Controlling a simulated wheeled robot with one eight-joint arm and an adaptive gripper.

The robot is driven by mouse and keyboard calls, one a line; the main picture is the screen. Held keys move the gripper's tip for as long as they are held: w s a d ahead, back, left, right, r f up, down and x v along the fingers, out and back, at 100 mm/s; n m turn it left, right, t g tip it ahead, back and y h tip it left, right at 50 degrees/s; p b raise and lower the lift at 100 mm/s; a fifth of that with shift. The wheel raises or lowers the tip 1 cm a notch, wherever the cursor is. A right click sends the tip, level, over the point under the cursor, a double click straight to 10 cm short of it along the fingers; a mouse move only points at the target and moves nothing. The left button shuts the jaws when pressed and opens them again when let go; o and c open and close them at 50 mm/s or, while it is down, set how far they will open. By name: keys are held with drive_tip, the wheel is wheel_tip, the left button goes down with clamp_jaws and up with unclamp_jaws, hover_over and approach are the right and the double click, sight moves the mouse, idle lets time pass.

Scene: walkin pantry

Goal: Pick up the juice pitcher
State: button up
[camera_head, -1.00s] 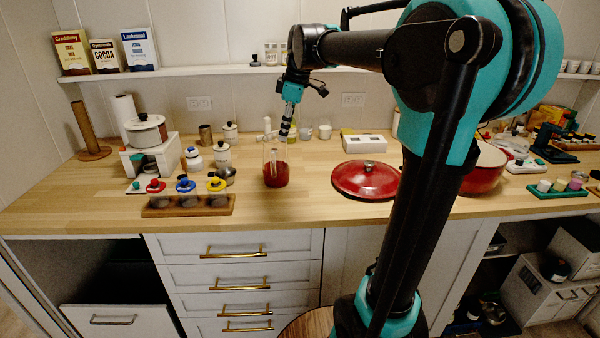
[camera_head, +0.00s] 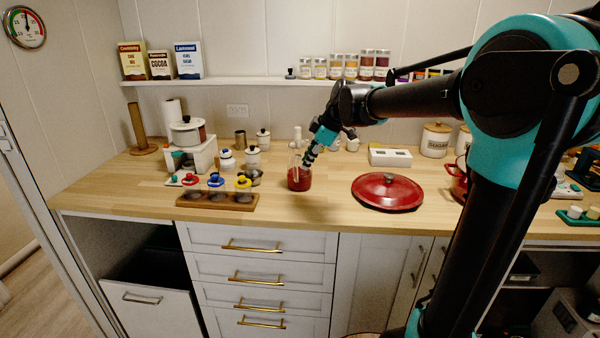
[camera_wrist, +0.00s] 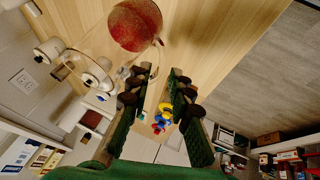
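The juice pitcher (camera_head: 299,181) is clear glass with red juice in its lower part. It stands upright on the wooden counter, left of the red lid. My gripper (camera_head: 307,160) slants down from the upper right, close to the pitcher's upper right side. In the wrist view the red juice (camera_wrist: 135,25) is at the top, and the clear glass is faint. My gripper's two fingers (camera_wrist: 156,88) are apart there, with nothing clearly held between them. The pitcher lies mostly beyond the fingertips. I cannot tell whether a finger touches the glass or handle.
A red lid (camera_head: 388,191) lies right of the pitcher. A wooden rack (camera_head: 217,200) with coloured-top jars is at the front left. White canisters (camera_head: 253,156) stand behind left, and a white box (camera_head: 390,156) behind right. The counter (camera_head: 320,205) in front is clear.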

drive_tip(key=shift+s+x, duration=0.2)
drive_tip(key=shift+x, duration=3.5)
clamp_jaws()
